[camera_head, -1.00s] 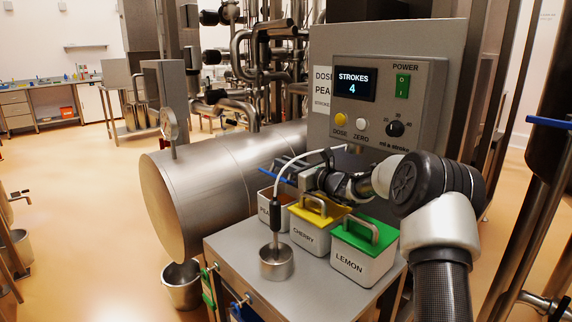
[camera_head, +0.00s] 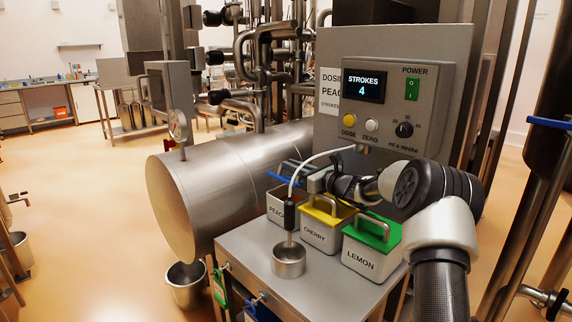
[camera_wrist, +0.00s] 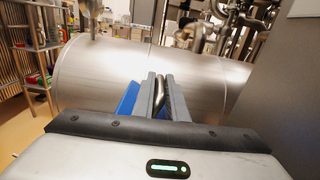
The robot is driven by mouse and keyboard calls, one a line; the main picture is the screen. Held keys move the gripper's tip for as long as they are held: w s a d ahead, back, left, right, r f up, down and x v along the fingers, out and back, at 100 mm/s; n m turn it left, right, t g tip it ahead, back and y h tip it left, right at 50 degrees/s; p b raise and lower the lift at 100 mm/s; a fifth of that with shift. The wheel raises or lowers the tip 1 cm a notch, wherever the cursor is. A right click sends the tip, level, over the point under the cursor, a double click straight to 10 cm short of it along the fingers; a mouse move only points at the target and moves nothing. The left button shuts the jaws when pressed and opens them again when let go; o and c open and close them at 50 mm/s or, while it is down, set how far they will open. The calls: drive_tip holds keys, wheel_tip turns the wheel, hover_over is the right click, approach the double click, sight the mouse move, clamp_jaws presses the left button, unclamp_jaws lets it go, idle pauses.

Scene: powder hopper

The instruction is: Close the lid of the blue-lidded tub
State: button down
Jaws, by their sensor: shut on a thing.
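The blue-lidded tub (camera_head: 278,209) is labelled PEACH and stands at the left end of a row of tubs. Its blue lid (camera_head: 284,180) is raised at the back of the tub, seen nearly edge-on in the head view. The tub's mouth is partly uncovered. My gripper (camera_head: 308,170) is above the tub. In the wrist view my gripper (camera_wrist: 164,90) is shut on the lid's metal handle (camera_wrist: 161,97), and parts of the blue lid (camera_wrist: 127,103) show beside the fingers. My arm hides part of the lid's right side.
The yellow-lidded CHERRY tub (camera_head: 319,234) and green-lidded LEMON tub (camera_head: 368,260) stand closed to the right. A metal cup (camera_head: 289,263) stands in front on the metal table (camera_head: 242,247). A white hose (camera_head: 300,170) arches past the gripper. The dosing panel (camera_head: 384,105) rises behind.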

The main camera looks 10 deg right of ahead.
drive_tip(key=shift+s+a+f, duration=0.1)
drive_tip(key=shift+a, duration=0.05)
drive_tip(key=c, duration=1.8)
unclamp_jaws()
drive_tip(key=shift+o, duration=0.2)
drive_tip(key=p+v, duration=0.2)
drive_tip(key=v, duration=1.4)
drive_tip(key=shift+s+d, duration=0.5)
drive_tip(key=shift+s, duration=0.1)
drive_tip(key=shift+c, duration=0.4)
